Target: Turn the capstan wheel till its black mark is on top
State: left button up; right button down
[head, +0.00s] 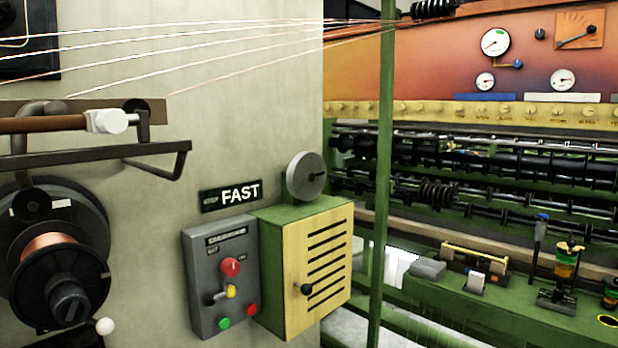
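The capstan wheel is probably the grey disc (306,176) standing upright on top of the green box with the yellow slatted door. A small dark mark shows on its face, right of the middle and at about mid-height, not at the top edge. The mark is too small to tell its exact shape. Neither of my grippers is in the head view, and nothing is touching the disc.
Left of the yellow slatted door (318,266) is a grey control box (221,277) with red, yellow and green controls. A copper spool (50,252) and a dark bracket (95,157) stand at left. A green post (384,174) rises right of the disc.

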aim_at(306, 176)
jog(key=l+u, duration=0.1)
jog(key=u, duration=0.5)
jog(key=i+l+u, duration=0.1)
jog(key=l+u, duration=0.25)
jog(key=l, duration=0.2)
jog(key=l+u, duration=0.3)
jog(key=l, duration=0.2)
jog(key=l+u, duration=0.15)
jog(key=l, duration=1.25)
jog(key=l+u, duration=0.15)
jog(key=l, duration=1.25)
jog(key=k, duration=0.05)
